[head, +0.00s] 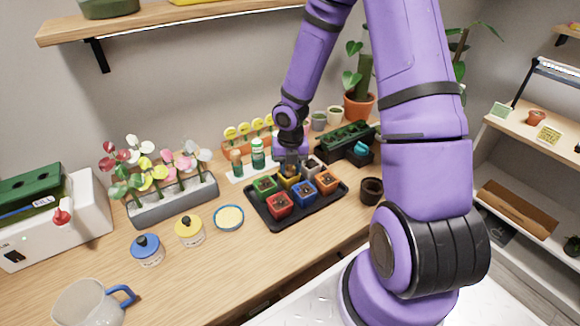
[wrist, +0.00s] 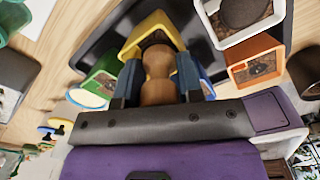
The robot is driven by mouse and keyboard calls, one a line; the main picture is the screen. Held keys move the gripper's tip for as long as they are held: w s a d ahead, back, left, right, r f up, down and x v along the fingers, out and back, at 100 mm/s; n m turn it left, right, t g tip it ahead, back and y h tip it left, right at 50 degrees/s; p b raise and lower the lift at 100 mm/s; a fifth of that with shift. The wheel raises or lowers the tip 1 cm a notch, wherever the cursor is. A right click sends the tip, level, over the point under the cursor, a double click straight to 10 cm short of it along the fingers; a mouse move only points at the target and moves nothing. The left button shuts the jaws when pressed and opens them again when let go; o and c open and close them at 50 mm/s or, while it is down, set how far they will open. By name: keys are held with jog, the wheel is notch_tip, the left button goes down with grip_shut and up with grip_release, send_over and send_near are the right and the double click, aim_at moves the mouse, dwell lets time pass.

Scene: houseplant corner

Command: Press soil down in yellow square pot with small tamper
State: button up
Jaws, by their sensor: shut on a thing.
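The yellow square pot (head: 288,183) stands in the back row of the black tray, partly hidden by my gripper and the pots in front. It also shows in the wrist view (wrist: 150,28), straight beyond my fingers, with dark soil inside. My gripper (head: 290,160) is directly above it, pointing down. In the wrist view its fingers (wrist: 158,82) are shut on the wooden small tamper (wrist: 158,66). The tamper's far end lines up with the mouth of the yellow pot. I cannot tell whether it touches the soil.
The black tray (head: 280,227) also holds green (head: 263,188), red (head: 279,206), blue (head: 304,194), orange (head: 327,183) and white (head: 312,166) pots, close around my gripper. Small bottles (head: 258,153) stand behind. A dark round pot (head: 371,190) stands right.

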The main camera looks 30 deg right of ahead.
jog(key=shift+r, duration=3.45)
jog(key=shift+w, duration=0.1)
